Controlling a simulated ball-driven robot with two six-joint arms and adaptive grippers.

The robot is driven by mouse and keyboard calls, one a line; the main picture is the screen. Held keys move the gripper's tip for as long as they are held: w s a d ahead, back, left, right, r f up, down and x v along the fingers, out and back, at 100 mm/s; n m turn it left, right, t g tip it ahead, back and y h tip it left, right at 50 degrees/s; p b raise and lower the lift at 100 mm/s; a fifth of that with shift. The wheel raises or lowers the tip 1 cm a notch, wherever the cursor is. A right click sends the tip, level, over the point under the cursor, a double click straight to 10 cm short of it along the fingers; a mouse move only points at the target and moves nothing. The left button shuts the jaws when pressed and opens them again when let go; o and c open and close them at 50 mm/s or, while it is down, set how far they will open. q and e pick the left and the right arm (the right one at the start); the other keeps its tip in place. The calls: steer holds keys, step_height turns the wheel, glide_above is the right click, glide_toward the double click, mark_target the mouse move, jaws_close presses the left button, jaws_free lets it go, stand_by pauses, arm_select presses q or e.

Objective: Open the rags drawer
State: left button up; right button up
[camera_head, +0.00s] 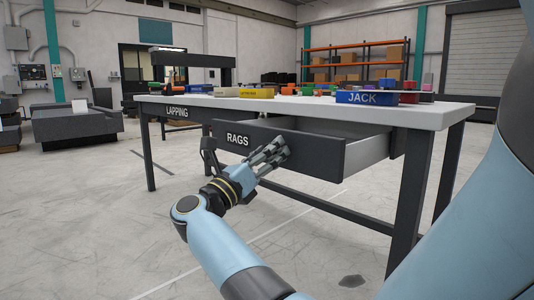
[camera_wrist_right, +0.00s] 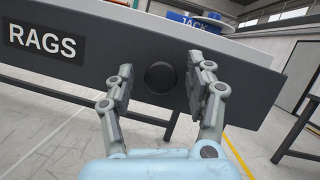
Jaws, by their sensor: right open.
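The rags drawer (camera_head: 310,155), with a dark front and a white "RAGS" label, stands pulled out from under the table, its pale side wall showing in the head view. Its front (camera_wrist_right: 235,90) fills much of the right wrist view, with a round dark knob (camera_wrist_right: 160,77) on it. My right gripper (camera_head: 272,154) is at the drawer front. Its fingers (camera_wrist_right: 157,72) are open, one on each side of the knob with gaps between. In the head view the fingers hide the knob. My left gripper is not in view.
The table (camera_head: 430,115) has a pale top with a blue "JACK" box (camera_head: 366,98) and several small coloured items. A "LAPPING" drawer (camera_head: 180,112) sits at the left and looks shut. Dark table legs and a low rail stand below. The floor in front is mostly clear.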

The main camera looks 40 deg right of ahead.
steer(key=v, duration=0.7)
steer(key=shift+a, duration=0.25)
steer(key=shift+f+n, duration=0.1)
steer(key=shift+n, duration=0.2)
